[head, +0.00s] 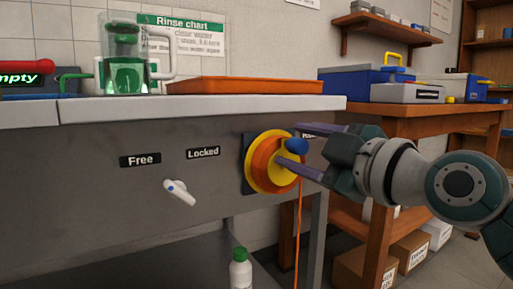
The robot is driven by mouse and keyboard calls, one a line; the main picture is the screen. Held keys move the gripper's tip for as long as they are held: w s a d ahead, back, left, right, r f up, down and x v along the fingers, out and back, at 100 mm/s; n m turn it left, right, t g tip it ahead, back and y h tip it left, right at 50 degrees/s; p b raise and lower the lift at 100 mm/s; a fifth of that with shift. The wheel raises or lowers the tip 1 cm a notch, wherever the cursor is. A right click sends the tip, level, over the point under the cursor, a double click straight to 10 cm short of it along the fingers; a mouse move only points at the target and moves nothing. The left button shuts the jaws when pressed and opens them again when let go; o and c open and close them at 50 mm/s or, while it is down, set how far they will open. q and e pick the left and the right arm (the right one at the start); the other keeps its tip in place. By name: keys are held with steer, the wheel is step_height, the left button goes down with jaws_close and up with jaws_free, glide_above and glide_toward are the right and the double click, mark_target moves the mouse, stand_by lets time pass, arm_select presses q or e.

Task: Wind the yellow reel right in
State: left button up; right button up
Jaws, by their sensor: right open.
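My left gripper is not in view.
An orange tray (240,86) and a green blender-like jug (124,65) stand on the bench top (200,106). A wooden table (400,122) with blue and grey boxes stands at the right, behind my right arm. A white bottle (240,272) is below the bench front.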

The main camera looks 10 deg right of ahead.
steer(key=shift+c, duration=0.2)
jaws_close()
steer(key=shift+d+m, duration=0.1)
steer(key=shift+m, duration=0.2)
